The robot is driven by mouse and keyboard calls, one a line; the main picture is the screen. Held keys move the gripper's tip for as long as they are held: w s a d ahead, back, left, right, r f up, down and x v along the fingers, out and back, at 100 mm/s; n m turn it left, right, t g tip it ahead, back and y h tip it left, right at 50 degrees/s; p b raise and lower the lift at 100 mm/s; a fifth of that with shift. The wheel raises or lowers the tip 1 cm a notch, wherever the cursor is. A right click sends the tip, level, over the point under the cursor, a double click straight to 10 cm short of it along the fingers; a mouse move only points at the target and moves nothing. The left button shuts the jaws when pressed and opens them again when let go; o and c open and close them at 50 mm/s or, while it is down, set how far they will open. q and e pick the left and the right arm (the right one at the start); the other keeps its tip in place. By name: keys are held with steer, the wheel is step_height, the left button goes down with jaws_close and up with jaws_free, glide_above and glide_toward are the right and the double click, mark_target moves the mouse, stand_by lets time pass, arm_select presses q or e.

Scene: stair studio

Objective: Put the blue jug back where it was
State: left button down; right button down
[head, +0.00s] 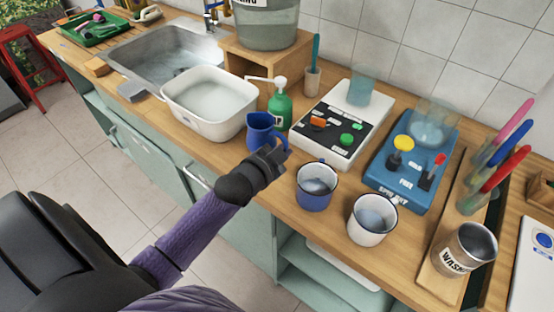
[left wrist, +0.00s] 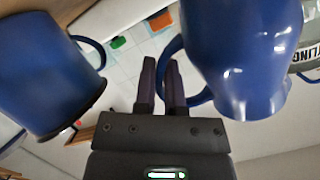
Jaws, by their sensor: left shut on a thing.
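The blue jug (head: 260,131) is upright at the counter's front edge, between the white basin and the enamel mugs. I cannot tell whether its base touches the counter. My left gripper (head: 273,156) is shut on the jug's handle, from the front. In the left wrist view the jug (left wrist: 243,50) fills the upper right, and its handle passes by the fingers of the gripper (left wrist: 161,80). My right gripper is in neither view.
A white basin (head: 194,121) stands left of the jug, a green soap bottle (head: 279,110) just behind it. A blue mug (head: 314,198) and a white mug (head: 364,231) stand to the right. Behind are a white panel (head: 318,136) and a blue scale-like device (head: 386,178).

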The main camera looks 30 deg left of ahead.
arm_select(q)
step_height(320, 180, down, 4)
steer(key=shift+f+b, duration=0.2)
steer(key=shift+b, duration=0.7)
steer(key=shift+r, duration=0.15)
steer(key=c, duration=1.2)
jaws_free()
steer(key=shift+f, duration=0.2)
steer(key=o, duration=0.5)
steer(key=shift+r, duration=0.1)
